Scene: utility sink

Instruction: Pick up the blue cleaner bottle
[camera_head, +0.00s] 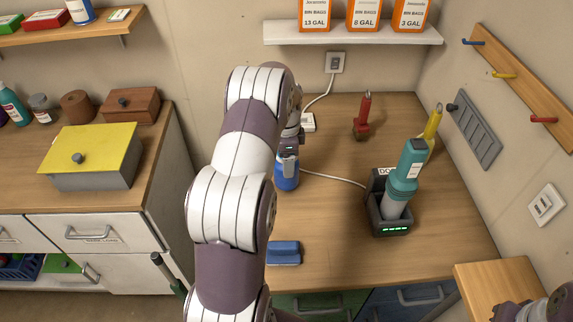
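A blue bottle (286,183) stands on the wooden counter, right beside my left arm. Only its blue lower part shows clearly. Its upper part is mostly covered by grey gripper parts and by the arm. My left gripper (290,160) is at the top of the bottle. Its fingers are largely hidden behind my arm, so I cannot tell whether they are closed on the bottle. My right gripper is not in view; only part of my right arm shows at the bottom right corner.
A teal tool sits in a dark charging dock (391,225) to the right. Behind are a red tool (363,117) and a yellow tool (433,125). A blue sponge or brush (284,253) lies near the front edge. A white shelf (352,33) with orange boxes hangs above.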

